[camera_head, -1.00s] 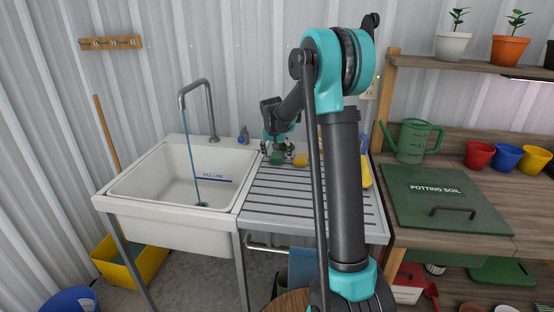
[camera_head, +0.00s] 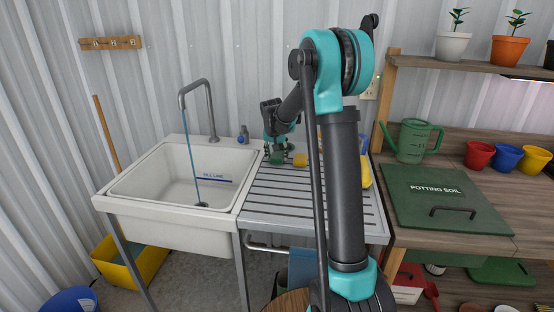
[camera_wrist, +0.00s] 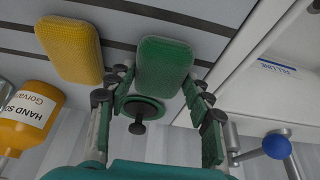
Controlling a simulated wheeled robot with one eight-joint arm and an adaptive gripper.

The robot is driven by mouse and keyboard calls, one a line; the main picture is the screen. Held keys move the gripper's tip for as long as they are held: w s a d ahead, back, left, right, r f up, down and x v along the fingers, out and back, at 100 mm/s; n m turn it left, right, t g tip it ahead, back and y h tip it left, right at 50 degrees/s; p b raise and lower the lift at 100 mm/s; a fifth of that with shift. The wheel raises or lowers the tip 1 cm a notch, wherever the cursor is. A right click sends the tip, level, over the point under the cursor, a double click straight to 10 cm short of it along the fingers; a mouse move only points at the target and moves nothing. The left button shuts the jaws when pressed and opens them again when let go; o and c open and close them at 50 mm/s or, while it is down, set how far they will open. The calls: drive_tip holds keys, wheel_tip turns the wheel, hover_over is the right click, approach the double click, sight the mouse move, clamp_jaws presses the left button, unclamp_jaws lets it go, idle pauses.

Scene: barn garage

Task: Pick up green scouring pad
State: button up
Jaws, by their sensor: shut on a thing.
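The green scouring pad (camera_wrist: 165,65) is between the fingertips of my gripper (camera_wrist: 158,86) in the wrist view, at the back of the grooved drainboard. My gripper (camera_head: 277,155) is shut on it; in the head view the green pad (camera_head: 277,159) shows small between the dark fingers. Whether the pad is clear of the board I cannot tell. A yellow sponge (camera_wrist: 70,50) lies just beside it, apart from the pad, and also shows in the head view (camera_head: 299,160).
A green disc with a black knob (camera_wrist: 140,108) and an orange hand soap bottle (camera_wrist: 27,115) are close by. The white sink (camera_head: 160,215) with its tap (camera_head: 210,110) is left of the drainboard (camera_head: 300,200), whose front is clear. A potting-soil bench (camera_head: 410,235) stands right.

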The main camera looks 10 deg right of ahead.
sight(277, 155)
drive_tip(key=shift+r, duration=0.1)
wheel_tip(277, 155, up, 20)
drive_tip(key=shift+r, duration=0.15)
idle(0.4)
